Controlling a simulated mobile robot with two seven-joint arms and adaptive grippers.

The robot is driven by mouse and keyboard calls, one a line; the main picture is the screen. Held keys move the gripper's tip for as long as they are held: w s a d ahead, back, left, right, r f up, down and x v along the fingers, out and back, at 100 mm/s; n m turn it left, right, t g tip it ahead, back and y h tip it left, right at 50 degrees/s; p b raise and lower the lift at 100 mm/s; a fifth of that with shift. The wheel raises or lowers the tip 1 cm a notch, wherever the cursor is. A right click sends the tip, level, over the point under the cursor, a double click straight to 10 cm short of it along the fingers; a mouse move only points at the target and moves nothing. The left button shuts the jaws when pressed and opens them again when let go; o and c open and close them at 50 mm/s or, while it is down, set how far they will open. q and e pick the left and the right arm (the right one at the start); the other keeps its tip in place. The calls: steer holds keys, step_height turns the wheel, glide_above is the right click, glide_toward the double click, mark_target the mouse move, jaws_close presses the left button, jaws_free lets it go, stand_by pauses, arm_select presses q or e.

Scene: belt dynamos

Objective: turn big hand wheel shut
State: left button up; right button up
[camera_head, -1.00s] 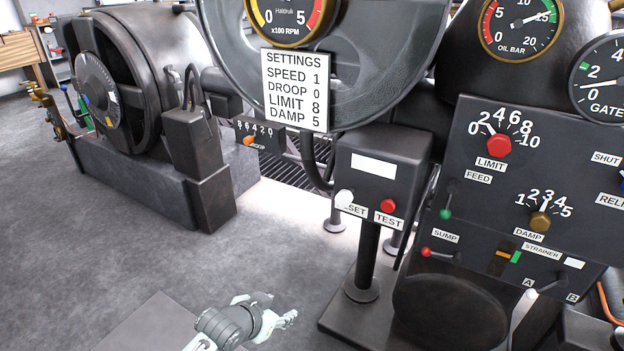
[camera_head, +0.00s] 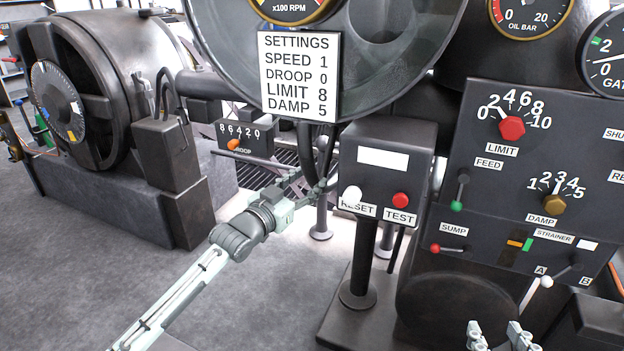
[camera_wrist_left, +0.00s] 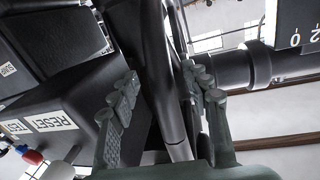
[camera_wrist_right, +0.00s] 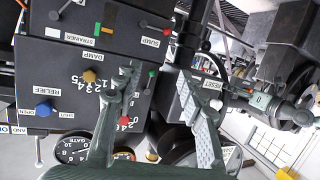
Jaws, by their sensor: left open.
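A large dark grey round rim (camera_head: 455,40), wheel-like, fills the top of the head view behind the settings plate. My left gripper (camera_head: 306,184) is below that plate, left of the reset/test box, by dark curved tubes. In the left wrist view the fingers (camera_wrist_left: 163,80) are apart, with a dark curved bar (camera_wrist_left: 158,95) showing between or behind them; contact cannot be told. My right gripper (camera_head: 497,332) is open and empty at the bottom right, below the control panel.
The reset/test box (camera_head: 385,165) stands on a post right of my left gripper. The control panel (camera_head: 470,215) with knobs and small levers is further right. A droop scale box (camera_head: 245,142) and a big black machine (camera_head: 100,95) are left. Grey floor (camera_head: 100,270) is clear.

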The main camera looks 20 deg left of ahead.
arm_select(q)
steer(key=shift+w+d, duration=0.2)
steer(key=shift+w, duration=1.05)
jaws_close()
